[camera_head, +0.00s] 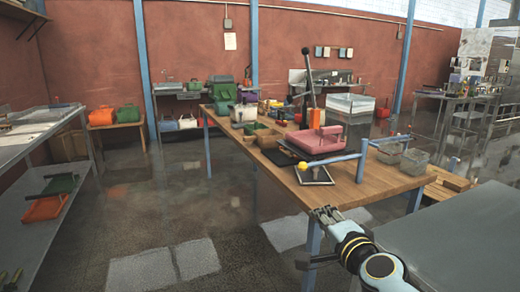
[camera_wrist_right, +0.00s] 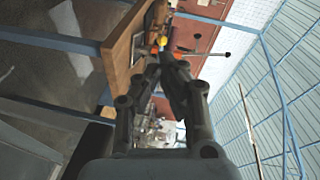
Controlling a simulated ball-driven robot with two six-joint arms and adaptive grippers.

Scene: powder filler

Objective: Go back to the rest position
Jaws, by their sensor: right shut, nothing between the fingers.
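My right gripper (camera_head: 324,213) is at the lower middle of the head view, in front of the near edge of the wooden table (camera_head: 372,184). It is shut and empty. In the right wrist view, the fingers of my right gripper (camera_wrist_right: 153,68) come together at the tips with nothing between them. The wooden table (camera_wrist_right: 120,50) also shows there, turned on its side, beyond the fingers. My left gripper is not in view.
A blue-railed device with a yellow knob (camera_head: 303,166) stands on the table's near end. A pink press (camera_head: 316,139) with a tall lever is behind it. A grey surface (camera_head: 450,240) lies right of my right arm. Open floor (camera_head: 200,200) is to the left.

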